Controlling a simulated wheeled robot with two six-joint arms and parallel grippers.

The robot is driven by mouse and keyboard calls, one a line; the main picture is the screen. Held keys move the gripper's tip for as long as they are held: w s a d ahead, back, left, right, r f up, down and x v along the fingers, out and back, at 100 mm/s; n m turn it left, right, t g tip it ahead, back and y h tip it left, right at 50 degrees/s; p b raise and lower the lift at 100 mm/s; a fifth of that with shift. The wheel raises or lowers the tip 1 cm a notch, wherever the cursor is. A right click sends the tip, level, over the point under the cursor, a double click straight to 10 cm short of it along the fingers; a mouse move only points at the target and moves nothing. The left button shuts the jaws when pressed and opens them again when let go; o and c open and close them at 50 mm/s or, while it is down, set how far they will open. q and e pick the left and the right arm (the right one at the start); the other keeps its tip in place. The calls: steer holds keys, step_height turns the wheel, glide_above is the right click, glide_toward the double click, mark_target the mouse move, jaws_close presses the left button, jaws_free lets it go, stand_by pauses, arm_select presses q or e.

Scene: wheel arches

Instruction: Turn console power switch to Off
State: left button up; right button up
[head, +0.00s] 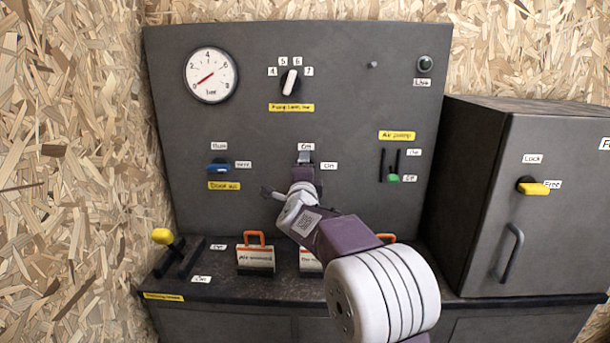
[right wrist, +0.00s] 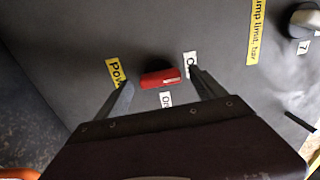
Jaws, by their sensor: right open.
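The power switch is a red handle (right wrist: 160,78) on the dark console panel (head: 260,130), seen in the right wrist view. Its long side lines up with the label at its right, read as Off in the head view (head: 306,147). The On label (head: 329,166) is off to one side of the handle. My right gripper (right wrist: 161,79) is open, one finger beyond each end of the handle, with visible gaps. In the head view my right gripper (head: 304,160) hides the switch. My left gripper is not in view.
A blue door-air handle (head: 217,168) is left of my gripper and a green air-pump slider (head: 393,178) is right. Orange-handled blocks (head: 255,256) and a yellow-knobbed lever (head: 163,236) stand on the ledge below. A grey cabinet (head: 480,180) is at right.

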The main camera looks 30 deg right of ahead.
steer(key=v, duration=0.9)
steer(key=shift+p, duration=0.3)
